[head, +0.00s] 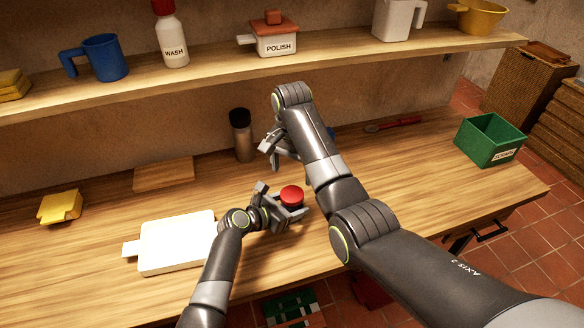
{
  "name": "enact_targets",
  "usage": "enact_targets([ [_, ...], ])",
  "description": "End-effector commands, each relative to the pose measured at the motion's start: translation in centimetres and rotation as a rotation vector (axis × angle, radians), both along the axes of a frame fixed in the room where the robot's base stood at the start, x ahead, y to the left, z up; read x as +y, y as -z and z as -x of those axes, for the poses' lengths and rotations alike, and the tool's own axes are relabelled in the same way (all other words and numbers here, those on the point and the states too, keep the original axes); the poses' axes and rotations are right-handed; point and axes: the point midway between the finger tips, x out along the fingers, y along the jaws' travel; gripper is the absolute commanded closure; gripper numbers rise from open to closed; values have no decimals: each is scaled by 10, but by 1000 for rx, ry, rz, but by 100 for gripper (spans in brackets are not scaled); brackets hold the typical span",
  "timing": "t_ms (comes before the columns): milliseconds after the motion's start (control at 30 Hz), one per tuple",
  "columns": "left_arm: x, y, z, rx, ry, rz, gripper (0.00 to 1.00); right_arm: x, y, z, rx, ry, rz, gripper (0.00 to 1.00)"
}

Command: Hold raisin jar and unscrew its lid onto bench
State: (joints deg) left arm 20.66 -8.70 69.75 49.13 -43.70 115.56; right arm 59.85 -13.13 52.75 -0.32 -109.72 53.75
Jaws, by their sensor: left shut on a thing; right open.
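A jar with a round red lid (292,194) is at the middle of the bench (350,255). Its body is mostly hidden by my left gripper (284,210), which is shut on it below the lid. No label shows on it, so I cannot read that it is the raisin jar. The lid sits on top of the jar, which looks about upright. I cannot tell whether the jar touches the bench. My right gripper (270,150) is open and empty, behind and slightly left of the red lid, apart from it. My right arm hides part of the bench to the right.
A dark-topped shaker (241,137) stands behind my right gripper. A white board (177,243), wooden board (164,174) and yellow object (60,206) lie left. A green bin (490,140) and red-handled tool (395,124) are right. A loaded shelf (350,50) runs above. Bare bench lies front right.

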Motion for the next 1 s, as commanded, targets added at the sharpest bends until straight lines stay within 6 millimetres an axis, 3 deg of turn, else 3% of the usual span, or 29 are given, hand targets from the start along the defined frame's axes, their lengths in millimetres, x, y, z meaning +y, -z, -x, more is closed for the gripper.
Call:
enact_targets([
  [200, 0, 1, 0, 2, 0, -1, 100, 0, 0, 0, 0, 240, 0, 24],
  [433, 0, 1, 0, 2, 0, -1, 100, 0, 5, 0, 1, 334, 1, 24],
  [800, 0, 1, 0, 2, 0, -1, 100, 0, 58, 1, 3, 336, 2, 24],
  [1000, 0, 1, 0, 2, 0, -1, 100, 0, 76, 0, 0, 335, 1, 24],
])
